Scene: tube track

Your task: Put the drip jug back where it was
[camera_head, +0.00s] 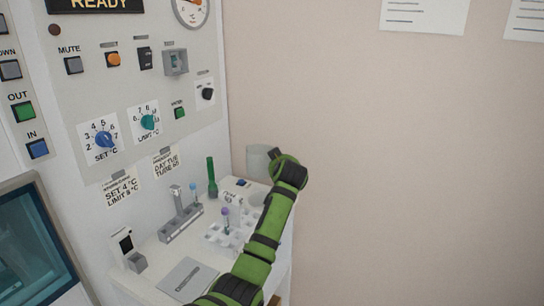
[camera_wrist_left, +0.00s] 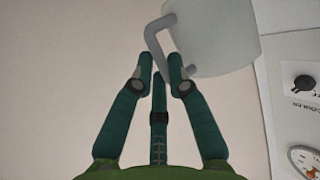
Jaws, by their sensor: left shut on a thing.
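The drip jug (camera_head: 257,162) is a pale grey-white vessel at the back right of the counter in the head view. In the left wrist view the jug (camera_wrist_left: 218,35) fills the upper right, with its looped grey handle (camera_wrist_left: 155,36) toward my fingers. My left gripper (camera_wrist_left: 162,62) is shut on the handle. In the head view my green left arm reaches up to the jug, and its wrist hides the fingers. I cannot tell whether the jug's base touches the counter. My right gripper is not in view.
The white counter (camera_head: 150,262) carries a grey tube rack (camera_head: 181,226), a white rack (camera_head: 218,238) with several tubes, a green tube (camera_head: 212,178) and a flat grey plate (camera_head: 187,279). A control panel (camera_head: 130,90) rises at left. The wall at right is bare below the papers (camera_head: 425,15).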

